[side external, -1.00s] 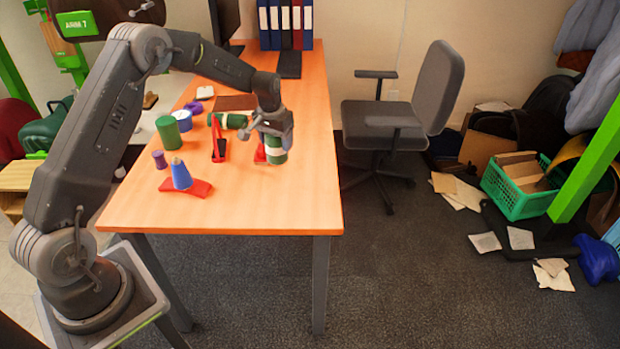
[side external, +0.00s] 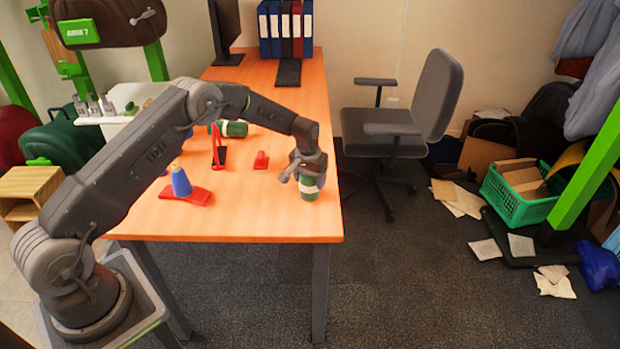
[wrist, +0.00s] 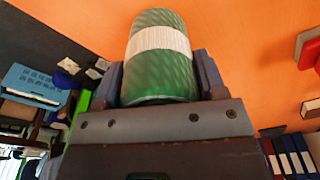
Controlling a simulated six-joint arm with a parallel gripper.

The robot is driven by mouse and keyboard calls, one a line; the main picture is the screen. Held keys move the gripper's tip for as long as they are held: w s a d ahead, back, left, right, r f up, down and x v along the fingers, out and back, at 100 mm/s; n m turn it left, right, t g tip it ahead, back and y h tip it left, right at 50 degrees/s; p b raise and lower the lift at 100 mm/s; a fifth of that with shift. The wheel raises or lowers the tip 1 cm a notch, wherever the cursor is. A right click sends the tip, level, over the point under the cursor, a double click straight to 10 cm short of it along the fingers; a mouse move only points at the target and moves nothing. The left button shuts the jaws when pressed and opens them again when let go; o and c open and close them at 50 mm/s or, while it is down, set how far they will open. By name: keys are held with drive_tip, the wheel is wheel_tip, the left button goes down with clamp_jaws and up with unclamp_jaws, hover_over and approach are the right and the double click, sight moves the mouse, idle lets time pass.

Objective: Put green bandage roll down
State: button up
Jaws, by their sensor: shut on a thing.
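The green bandage roll (side external: 309,187) has a white band around its middle. It stands upright between the fingers of my gripper (side external: 307,172), at the right side of the orange table near its right edge. In the wrist view the roll (wrist: 161,58) sits between the two fingers of my gripper (wrist: 162,80), which are shut on it. The roll's underside is close to the table top (side external: 270,215); I cannot tell whether it touches.
A red piece (side external: 261,160) stands left of the roll. A red stand with a black part (side external: 220,150), a blue cone on a red base (side external: 181,180) and another green roll (side external: 232,129) are farther left. The table's front right is clear. A chair (side external: 400,125) stands beyond the right edge.

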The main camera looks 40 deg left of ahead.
drive_tip(key=o, duration=0.9)
drive_tip(key=shift+f, duration=0.1)
drive_tip(key=shift+o, duration=0.2)
